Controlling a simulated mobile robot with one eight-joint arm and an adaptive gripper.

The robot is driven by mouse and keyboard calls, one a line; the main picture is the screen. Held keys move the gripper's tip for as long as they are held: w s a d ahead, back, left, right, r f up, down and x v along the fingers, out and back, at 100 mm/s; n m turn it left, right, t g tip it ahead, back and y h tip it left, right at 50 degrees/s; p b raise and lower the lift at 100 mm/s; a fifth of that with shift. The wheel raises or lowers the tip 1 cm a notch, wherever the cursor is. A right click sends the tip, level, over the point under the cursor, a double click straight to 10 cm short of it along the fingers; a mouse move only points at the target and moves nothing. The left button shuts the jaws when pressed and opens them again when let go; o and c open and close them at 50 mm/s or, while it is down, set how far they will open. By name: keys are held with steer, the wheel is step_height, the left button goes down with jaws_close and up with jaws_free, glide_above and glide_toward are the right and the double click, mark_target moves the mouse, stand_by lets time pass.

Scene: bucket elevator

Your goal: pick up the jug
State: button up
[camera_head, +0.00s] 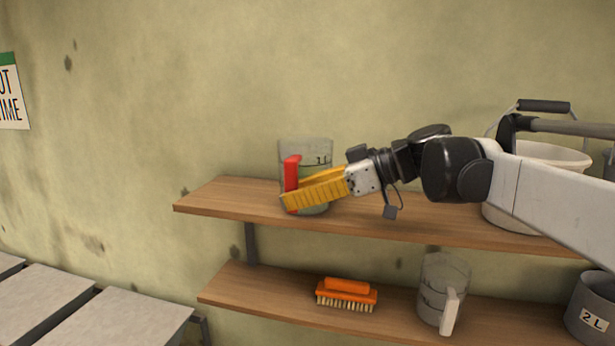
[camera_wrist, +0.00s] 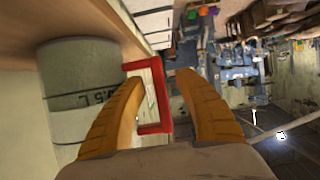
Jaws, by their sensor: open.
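A clear jug (camera_head: 316,150) with dark markings and a red handle (camera_head: 291,172) stands upright on the upper wooden shelf. In the wrist view its grey-looking body (camera_wrist: 75,75) is at the left, and the red handle (camera_wrist: 158,97) comes out toward my fingers. My gripper (camera_head: 291,190) reaches in from the right, its yellow fingers covering part of the jug's front. In the wrist view my gripper (camera_wrist: 160,76) is open, with the handle's outer bar between the two fingers. Whether a finger touches the handle, I cannot tell.
A white bucket (camera_head: 547,155) stands behind my arm on the upper shelf (camera_head: 222,195). The lower shelf (camera_head: 245,290) holds an orange brush (camera_head: 347,291), another clear jug (camera_head: 437,285) with a white handle, and a grey 2 L container (camera_head: 590,300). Flat grey slabs (camera_head: 120,322) are at lower left.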

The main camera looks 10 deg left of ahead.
steer(key=shift+w+a+f, duration=0.1)
steer(key=shift+a+f, duration=0.15)
steer(key=shift+a, duration=0.4)
steer(key=shift+d, duration=0.2)
jaws_close()
steer(key=shift+r, duration=0.15)
